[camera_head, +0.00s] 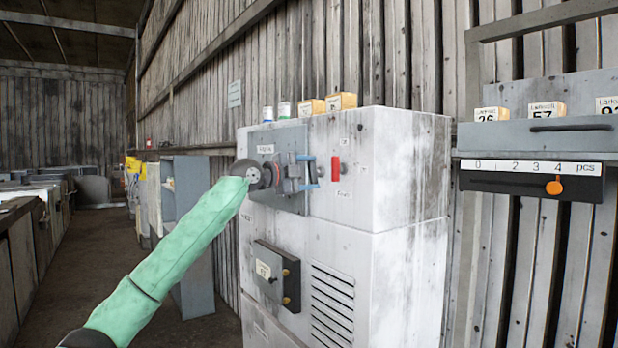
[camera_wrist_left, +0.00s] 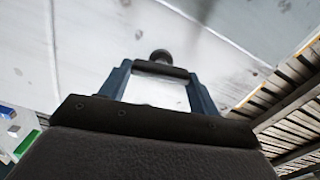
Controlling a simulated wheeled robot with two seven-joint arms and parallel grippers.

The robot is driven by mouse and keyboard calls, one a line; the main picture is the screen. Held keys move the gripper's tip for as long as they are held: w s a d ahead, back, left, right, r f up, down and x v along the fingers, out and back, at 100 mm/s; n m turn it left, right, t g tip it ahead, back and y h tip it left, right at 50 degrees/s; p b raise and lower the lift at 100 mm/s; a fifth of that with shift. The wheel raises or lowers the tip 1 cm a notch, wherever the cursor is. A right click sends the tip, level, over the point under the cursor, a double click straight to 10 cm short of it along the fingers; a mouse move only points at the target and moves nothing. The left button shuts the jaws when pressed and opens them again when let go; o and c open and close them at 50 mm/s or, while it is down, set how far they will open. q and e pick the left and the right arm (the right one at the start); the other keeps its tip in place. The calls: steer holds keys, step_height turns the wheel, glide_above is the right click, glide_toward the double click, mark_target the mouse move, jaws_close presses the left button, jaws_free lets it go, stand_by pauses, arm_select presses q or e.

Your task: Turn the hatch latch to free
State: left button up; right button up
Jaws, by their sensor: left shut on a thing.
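A white, stained housing (camera_head: 385,170) has a grey panel (camera_head: 292,198) on its front, with a small label. A red latch (camera_head: 336,170) stands upright just right of the panel, between two small labels too blurred to read surely. My left gripper (camera_head: 312,172) is in front of the panel's right edge, left of the red latch and apart from it in the picture. Its blue fingers are shut on a dark bar (camera_wrist_left: 160,70), which lies between the fingertips in the left wrist view. A dark round knob (camera_wrist_left: 161,56) shows just beyond. My right gripper is not in view.
Two yellow boxes (camera_head: 341,101) and small bottles stand on the housing's top. A dark box (camera_head: 276,275) and vent slats are lower on its front. A shelf with an orange slider (camera_head: 554,187) is on the right wall. The aisle floor at left is open.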

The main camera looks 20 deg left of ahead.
arm_select(q)
steer(key=shift+f+m+b, duration=0.2)
steer(key=shift+m+b, duration=0.1)
steer(key=shift+m, duration=0.9)
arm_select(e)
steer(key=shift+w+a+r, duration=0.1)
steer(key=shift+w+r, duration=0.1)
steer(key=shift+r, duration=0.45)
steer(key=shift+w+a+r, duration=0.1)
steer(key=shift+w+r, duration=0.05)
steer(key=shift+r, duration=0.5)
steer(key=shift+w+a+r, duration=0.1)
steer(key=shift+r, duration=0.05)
arm_select(q)
steer(key=o, duration=1)
steer(key=shift+c, duration=0.2)
steer(key=shift+s+a, duration=0.15)
steer(key=shift+b+v, duration=1.5)
steer(key=shift+v, duration=2.2)
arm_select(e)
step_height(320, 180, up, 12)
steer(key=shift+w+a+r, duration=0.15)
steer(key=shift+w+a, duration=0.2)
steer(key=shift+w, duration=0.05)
